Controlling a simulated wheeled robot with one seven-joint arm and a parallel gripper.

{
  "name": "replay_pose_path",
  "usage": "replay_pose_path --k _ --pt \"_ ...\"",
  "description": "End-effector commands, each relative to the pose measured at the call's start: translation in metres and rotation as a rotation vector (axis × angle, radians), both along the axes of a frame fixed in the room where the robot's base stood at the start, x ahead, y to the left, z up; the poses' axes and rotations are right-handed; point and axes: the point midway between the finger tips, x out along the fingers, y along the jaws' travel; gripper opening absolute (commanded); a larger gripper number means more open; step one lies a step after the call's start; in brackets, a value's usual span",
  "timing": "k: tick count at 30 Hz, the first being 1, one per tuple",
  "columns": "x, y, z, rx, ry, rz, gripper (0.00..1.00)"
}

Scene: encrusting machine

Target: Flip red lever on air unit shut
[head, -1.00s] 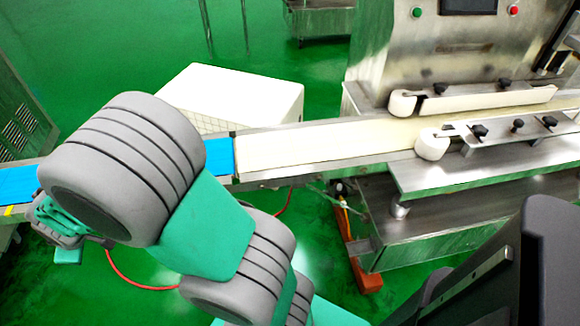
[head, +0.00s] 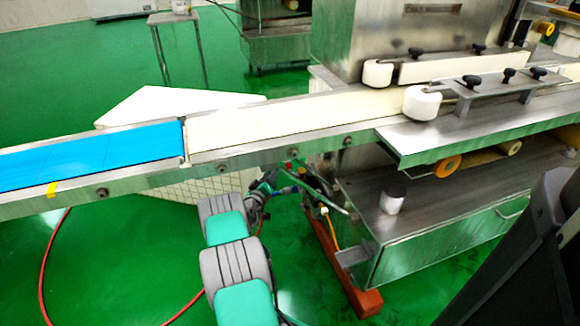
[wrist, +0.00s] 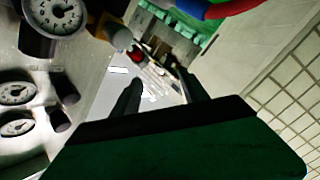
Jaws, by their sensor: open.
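The air unit shows in the wrist view as a metal panel with several round gauges (wrist: 52,14) along the left side. A small red part (wrist: 137,56), which looks like the lever, lies beyond the fingertips, near the left one. It is too small and dark to tell its angle. My gripper (wrist: 160,78) is open, its two dark fingers apart with nothing clearly between them. In the head view my arm reaches to the underside of the conveyor beside the machine; the fingers and lever are hard to make out there.
The conveyor with a blue belt (head: 90,155) and a cream belt (head: 260,118) runs above my arm. The steel machine base (head: 430,240) stands to the right. A white crate (head: 180,103) is behind the conveyor. Red and blue hoses (wrist: 225,8) cross the top of the wrist view.

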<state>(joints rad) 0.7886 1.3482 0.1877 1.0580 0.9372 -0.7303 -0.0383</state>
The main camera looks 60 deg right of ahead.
Motion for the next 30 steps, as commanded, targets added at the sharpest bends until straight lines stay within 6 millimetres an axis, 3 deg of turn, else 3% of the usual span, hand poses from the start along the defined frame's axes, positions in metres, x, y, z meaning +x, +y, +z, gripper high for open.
replay_pose_path --k 1,4,16,26,30 --pt "-0.015 -0.01 0.003 -0.014 -0.016 -0.028 0.52" --pt "-0.028 -0.021 0.007 -0.028 -0.032 -0.053 0.52" --pt "-0.025 -0.088 0.004 -0.028 -0.032 -0.057 0.52" --pt "-0.022 -0.095 0.009 -0.027 -0.029 -0.053 0.52" --pt "-0.022 -0.095 0.008 -0.027 -0.029 -0.053 0.4"
